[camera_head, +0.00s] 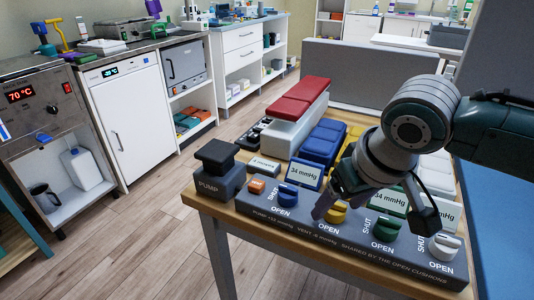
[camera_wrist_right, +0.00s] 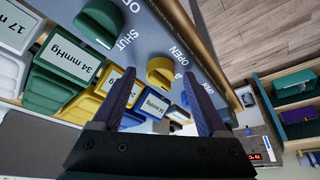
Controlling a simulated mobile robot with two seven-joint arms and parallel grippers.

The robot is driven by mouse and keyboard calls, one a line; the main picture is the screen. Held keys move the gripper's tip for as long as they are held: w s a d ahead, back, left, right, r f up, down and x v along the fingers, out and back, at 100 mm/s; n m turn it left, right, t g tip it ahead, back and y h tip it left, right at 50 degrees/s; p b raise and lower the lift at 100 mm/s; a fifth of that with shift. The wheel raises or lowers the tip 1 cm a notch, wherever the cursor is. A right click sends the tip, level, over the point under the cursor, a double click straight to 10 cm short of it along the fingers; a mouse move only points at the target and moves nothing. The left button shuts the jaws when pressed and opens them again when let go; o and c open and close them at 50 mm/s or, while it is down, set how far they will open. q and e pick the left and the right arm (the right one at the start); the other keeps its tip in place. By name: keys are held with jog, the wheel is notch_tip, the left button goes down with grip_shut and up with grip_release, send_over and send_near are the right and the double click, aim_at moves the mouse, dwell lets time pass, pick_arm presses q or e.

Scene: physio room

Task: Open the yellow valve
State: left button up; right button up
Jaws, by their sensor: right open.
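The yellow valve (camera_head: 337,213) is a round knob on the dark panel at the table's front, between the blue and green valves. In the right wrist view the yellow valve (camera_wrist_right: 160,73) shows ahead of the fingertips, with the words SHUT and OPEN close by. I cannot tell its exact setting. My right gripper (camera_head: 374,212) is over the panel, its fingers spread wide and empty. In the right wrist view my right gripper (camera_wrist_right: 159,95) has a finger on each side of the picture, with the yellow valve seen between them. No contact is visible. My left gripper is not in view.
The blue valve (camera_head: 273,194), green valve (camera_head: 386,229) and white valve (camera_head: 445,246) share the dark panel (camera_head: 300,226). Gauges reading mmHg stand behind. A black pump block (camera_head: 219,172) is at the left end. A red-topped cushion (camera_head: 299,98) lies behind. The floor at left is clear.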

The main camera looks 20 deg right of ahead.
jog(key=shift+f, duration=0.15)
grip_shut()
dwell(0.5)
